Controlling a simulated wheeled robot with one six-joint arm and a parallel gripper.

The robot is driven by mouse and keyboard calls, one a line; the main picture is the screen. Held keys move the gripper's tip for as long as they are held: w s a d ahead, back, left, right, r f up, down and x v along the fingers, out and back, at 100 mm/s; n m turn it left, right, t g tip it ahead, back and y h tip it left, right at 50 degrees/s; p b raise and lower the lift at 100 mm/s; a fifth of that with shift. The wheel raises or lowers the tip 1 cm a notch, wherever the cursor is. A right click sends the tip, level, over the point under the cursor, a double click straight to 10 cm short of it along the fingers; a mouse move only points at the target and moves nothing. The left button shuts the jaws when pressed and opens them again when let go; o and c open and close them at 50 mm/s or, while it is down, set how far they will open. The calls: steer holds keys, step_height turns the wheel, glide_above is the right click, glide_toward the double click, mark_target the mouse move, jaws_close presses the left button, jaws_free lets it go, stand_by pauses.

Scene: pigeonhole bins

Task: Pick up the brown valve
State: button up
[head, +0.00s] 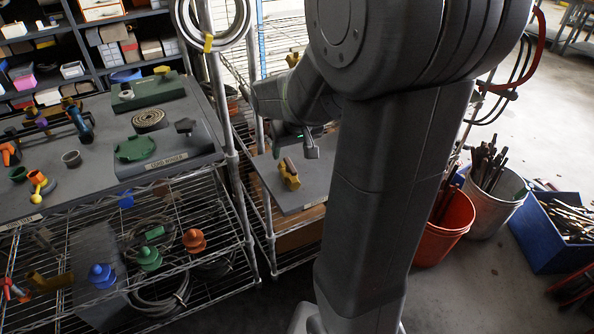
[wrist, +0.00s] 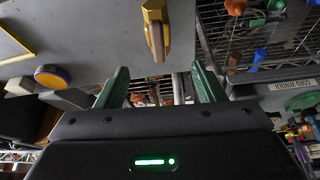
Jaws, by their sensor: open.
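A yellow-brown valve-like piece (head: 289,174) stands on a grey board on the middle rack in the head view, close below my gripper (head: 308,147). The wrist view shows a yellow piece with a brown lever (wrist: 155,27), likely the same one, at top centre. It lies ahead of the gap between my green fingers (wrist: 160,88), apart from them. My gripper is open and empty. My arm hides part of the rack in the head view.
The grey board (head: 304,194) around the piece is mostly bare. A wire rack with a label-edged shelf (head: 95,195) stands at left, holding several coloured fittings. A red bucket (head: 450,225) and a blue crate (head: 540,235) stand on the floor at right.

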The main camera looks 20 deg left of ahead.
mark_target(289, 162)
steer(key=x, duration=0.5)
steer(key=shift+f, duration=0.15)
steer(key=shift+p+x, duration=0.4)
steer(key=shift+x, duration=2.5)
steer(key=shift+s+d, duration=0.1)
steer(key=c, duration=1.3)
